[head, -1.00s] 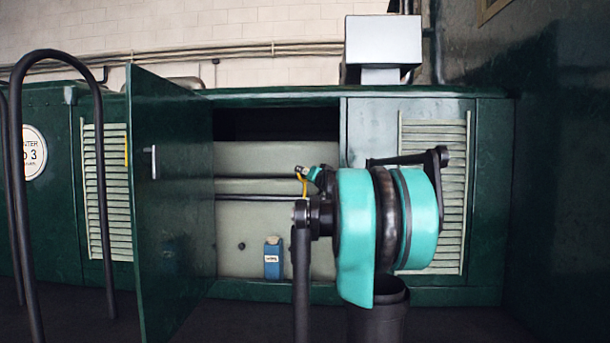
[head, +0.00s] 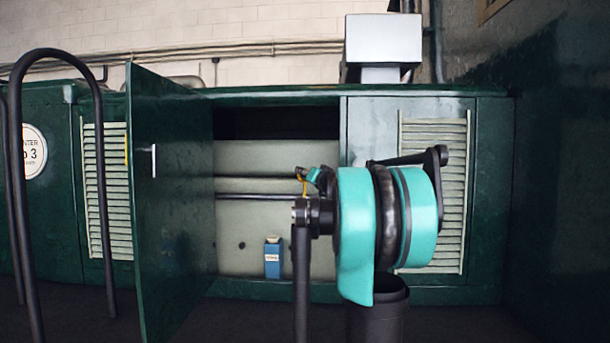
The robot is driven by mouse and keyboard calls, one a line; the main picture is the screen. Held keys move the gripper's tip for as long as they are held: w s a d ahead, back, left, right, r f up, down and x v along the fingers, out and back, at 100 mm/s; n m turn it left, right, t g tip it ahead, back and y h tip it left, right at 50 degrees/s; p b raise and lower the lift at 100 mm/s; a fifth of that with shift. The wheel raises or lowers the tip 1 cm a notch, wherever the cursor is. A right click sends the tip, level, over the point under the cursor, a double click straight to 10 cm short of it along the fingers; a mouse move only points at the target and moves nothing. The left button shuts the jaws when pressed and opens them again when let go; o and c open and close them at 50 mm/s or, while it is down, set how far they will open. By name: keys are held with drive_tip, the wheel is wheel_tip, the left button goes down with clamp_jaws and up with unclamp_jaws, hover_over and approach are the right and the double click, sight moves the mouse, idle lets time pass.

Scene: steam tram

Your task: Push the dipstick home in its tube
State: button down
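A small yellow piece (head: 304,186), which may be the dipstick's handle, shows in the head view just left of my arm, inside the open engine compartment. The end of my arm, with my gripper (head: 303,173), is a small dark and teal shape right beside the yellow piece. My large teal arm links hide most of it. I cannot tell whether the fingers touch the yellow piece or are open or shut. I cannot make out the dipstick's tube.
The compartment's green door (head: 170,205) stands open on the left. A blue container (head: 273,260) stands on the compartment floor in front of the pale engine casing (head: 245,225). Black handrails (head: 112,200) rise at the left. A louvred panel (head: 436,130) closes off the right side.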

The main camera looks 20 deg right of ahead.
sight(305, 182)
drive_tip(key=shift+f, duration=1.65)
idle(0.8)
drive_tip(key=shift+w+f, duration=0.1)
drive_tip(key=shift+f, duration=8.15)
drive_tip(key=c, duration=0.9)
unclamp_jaws()
drive_tip(key=shift+o, duration=0.2)
drive_tip(key=o, duration=0.5)
drive_tip(key=shift+r, duration=0.1)
drive_tip(key=shift+r, duration=2.85)
